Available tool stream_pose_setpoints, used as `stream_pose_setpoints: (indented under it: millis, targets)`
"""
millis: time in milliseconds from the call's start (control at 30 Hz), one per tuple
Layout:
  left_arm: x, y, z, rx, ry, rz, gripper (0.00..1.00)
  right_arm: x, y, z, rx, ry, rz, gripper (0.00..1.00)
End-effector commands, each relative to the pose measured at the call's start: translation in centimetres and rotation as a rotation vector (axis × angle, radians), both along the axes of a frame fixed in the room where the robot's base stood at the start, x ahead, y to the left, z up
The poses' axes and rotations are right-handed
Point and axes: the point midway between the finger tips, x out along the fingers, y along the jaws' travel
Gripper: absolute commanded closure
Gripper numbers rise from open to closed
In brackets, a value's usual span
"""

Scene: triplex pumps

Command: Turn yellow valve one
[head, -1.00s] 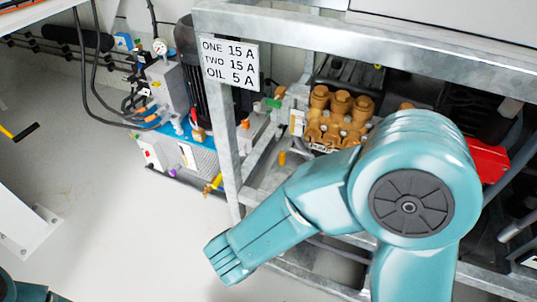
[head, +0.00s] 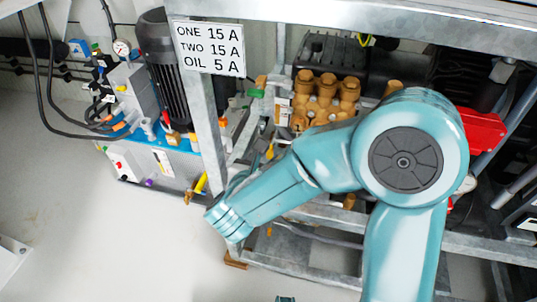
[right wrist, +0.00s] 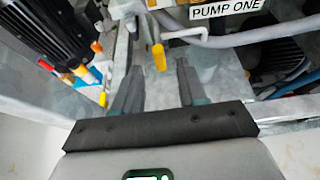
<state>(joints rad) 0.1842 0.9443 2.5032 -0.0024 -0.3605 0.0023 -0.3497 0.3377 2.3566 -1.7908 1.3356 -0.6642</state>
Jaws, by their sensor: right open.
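A yellow valve handle (right wrist: 159,57) hangs down below a pipe in the right wrist view, near the PUMP ONE label (right wrist: 224,8). My right gripper (right wrist: 158,76) is open, its two fingers spread to either side of the handle in the picture. The handle appears ahead of the fingers, and I see no contact. In the head view a yellow-orange handle (head: 270,151) shows beside the brass pump (head: 325,98). My right forearm reaches in front of the frame there, and the fingers are hard to make out.
A galvanised post (head: 207,130) with a ratings sign (head: 209,47) stands left of the pump. A blue and grey unit (head: 180,160) with another yellow handle (head: 200,184) sits further left. A lower frame rail (head: 300,262) crosses below my arm.

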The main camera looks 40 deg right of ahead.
Motion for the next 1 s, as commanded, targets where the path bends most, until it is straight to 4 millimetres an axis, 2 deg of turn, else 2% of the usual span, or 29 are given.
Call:
stream_pose_setpoints:
  millis: [100, 300, 667, 700, 767, 800, 833, 1000]
  targets:
    - [0.2, 0.2, -1.0, 0.002, -0.004, 0.007, 0.11, 1.6, -1.9, -1.3, 0.001, 0.001, -0.005, 0.58]
    - [0.4, 0.3, -1.5, 0.002, -0.007, 0.013, 0.11, 3.4, -3.6, -2.2, 0.001, 0.001, -0.002, 0.58]
    - [0.4, 0.4, -1.5, 0.003, -0.007, 0.014, 0.11, 4.0, -4.0, -2.3, 0.0, 0.0, 0.001, 0.58]
    - [0.4, 0.4, -1.5, 0.003, -0.007, 0.014, 0.11, 4.0, -4.0, -2.3, 0.0, 0.0, 0.001, 0.62]
    - [0.4, 0.4, -1.5, 0.003, -0.007, 0.014, 0.11, 4.0, -4.0, -2.3, 0.0, 0.0, 0.001, 0.81]
    - [0.4, 0.4, -1.5, 0.003, -0.007, 0.014, 0.11, 4.0, -4.0, -2.3, 0.0, 0.0, 0.001, 0.94]
    - [0.4, 0.4, -1.5, 0.003, -0.007, 0.014, 0.11, 4.0, -4.0, -2.3, 0.0, 0.0, 0.001, 1.0]
    - [0.4, 0.3, -1.5, 0.002, -0.006, 0.014, 0.11, 3.9, -4.0, -2.3, -0.002, 0.002, 0.001, 1.0]
